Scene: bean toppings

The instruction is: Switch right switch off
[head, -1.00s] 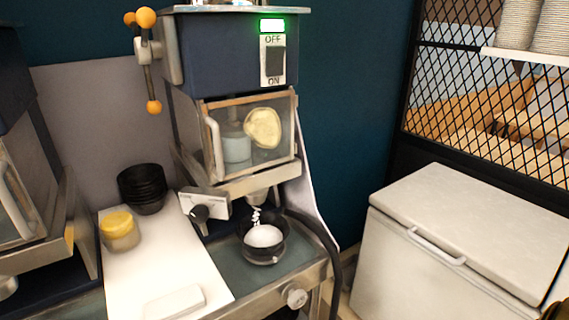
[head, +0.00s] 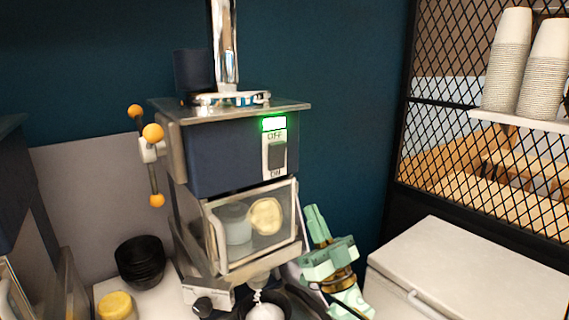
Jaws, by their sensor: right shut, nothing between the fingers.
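The right switch (head: 276,157) is a dark rocker on a pale plate at the upper right of the blue machine's (head: 222,150) front. OFF is printed above it and ON below it. A green light (head: 274,123) glows above the plate. My right gripper (head: 312,212) is pale green, shut and empty, pointing up. It is below and to the right of the switch, beside the machine's clear-doored chamber (head: 252,228), apart from the switch. My left gripper is not in view.
A black bowl with white contents (head: 266,311) sits under the machine's spout. Stacked black bowls (head: 142,262) and a yellow-topped container (head: 116,306) stand at left. A white chest (head: 465,275) is at right, before a mesh partition (head: 450,150).

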